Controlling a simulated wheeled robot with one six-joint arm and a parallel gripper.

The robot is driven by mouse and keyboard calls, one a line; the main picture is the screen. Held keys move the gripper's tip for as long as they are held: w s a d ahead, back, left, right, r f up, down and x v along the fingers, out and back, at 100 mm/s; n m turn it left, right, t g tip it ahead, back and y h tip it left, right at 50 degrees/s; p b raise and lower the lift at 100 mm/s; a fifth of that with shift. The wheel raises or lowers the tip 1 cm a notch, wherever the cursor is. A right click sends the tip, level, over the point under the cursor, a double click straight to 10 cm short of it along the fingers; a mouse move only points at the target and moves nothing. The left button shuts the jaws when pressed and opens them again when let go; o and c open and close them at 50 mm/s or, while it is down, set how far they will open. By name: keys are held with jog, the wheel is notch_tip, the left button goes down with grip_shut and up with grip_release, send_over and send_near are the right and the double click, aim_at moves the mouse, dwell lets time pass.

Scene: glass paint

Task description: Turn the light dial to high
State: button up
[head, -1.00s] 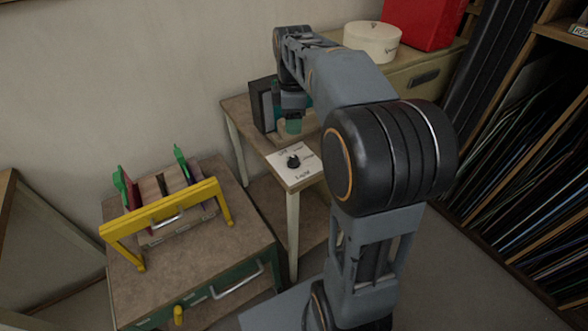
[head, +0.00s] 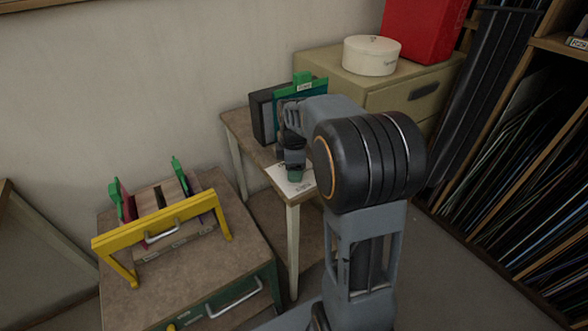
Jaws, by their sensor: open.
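The light dial's white plate (head: 284,184) lies on the front corner of the narrow table, with some black lettering showing at its front edge. The black dial knob is hidden behind my gripper. My gripper (head: 295,177) points down over the plate, at or just above where the knob sits. Its fingertips are small and dark in this view, and I cannot tell whether they touch the knob.
A dark box and a green-framed panel (head: 300,90) stand on the table behind the plate. A cabinet with a yellow handle frame (head: 165,222) is at left. A drawer unit (head: 420,85) bears a round white box (head: 371,55).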

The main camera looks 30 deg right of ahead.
jog(key=shift+f, duration=0.2)
jog(key=shift+c, duration=0.4)
jog(key=c, duration=0.8)
jog(key=shift+c, duration=0.2)
